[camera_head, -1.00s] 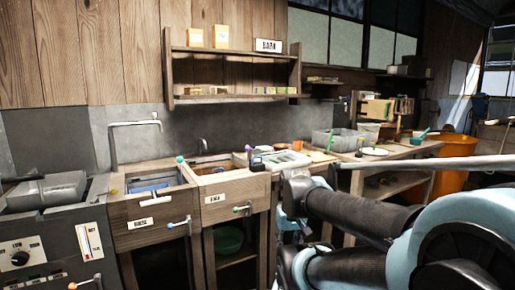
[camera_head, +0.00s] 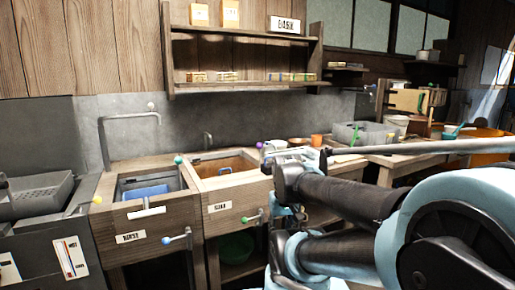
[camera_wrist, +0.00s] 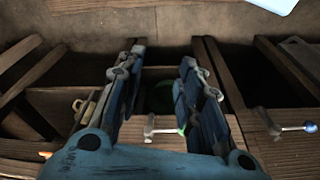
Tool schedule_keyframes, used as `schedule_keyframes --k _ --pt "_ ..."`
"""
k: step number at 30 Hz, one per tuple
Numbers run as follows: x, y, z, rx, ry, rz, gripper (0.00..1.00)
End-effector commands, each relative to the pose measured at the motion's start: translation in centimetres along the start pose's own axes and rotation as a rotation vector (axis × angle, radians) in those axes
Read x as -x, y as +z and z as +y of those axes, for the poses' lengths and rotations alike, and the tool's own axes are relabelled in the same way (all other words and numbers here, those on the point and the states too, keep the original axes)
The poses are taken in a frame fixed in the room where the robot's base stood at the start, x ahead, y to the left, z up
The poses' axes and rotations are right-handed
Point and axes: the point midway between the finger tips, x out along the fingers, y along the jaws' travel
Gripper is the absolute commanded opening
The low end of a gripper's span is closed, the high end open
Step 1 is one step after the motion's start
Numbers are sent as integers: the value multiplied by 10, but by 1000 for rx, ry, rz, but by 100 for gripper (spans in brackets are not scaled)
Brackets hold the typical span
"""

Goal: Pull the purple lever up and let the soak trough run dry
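The soak trough (camera_head: 218,208) is the right one of two wooden sinks, with an orange-brown inside. A purple knob (camera_head: 259,145), seemingly the purple lever's end, shows at its back right; the lever's shaft is hard to make out. My gripper (camera_wrist: 162,58) is open and empty in the wrist view, its two blue-grey fingers apart. It is in front of the troughs, and a green-knobbed handle (camera_wrist: 160,126) shows between the fingers without visible contact. The purple lever is not in the wrist view. In the head view my arm hides the fingers.
The left trough (camera_head: 130,221) has a teal-knobbed lever (camera_head: 178,160) and a blue-knobbed handle (camera_head: 187,232). A wooden shelf (camera_head: 245,87) hangs above. A grey machine (camera_head: 45,240) stands at the left. A grey tub (camera_head: 365,134) stands on the bench at the right.

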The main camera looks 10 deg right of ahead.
Motion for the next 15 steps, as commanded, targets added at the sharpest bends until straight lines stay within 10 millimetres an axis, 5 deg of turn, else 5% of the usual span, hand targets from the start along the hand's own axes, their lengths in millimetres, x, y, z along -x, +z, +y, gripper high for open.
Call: schedule_keyframes --k 3,5,8,15 --pt "0 0 0 0 0 0 33" --pt "0 0 0 0 0 0 47" --pt "12 2 0 -9 -2 11 47" --pt "64 -52 0 -96 -19 0 47"
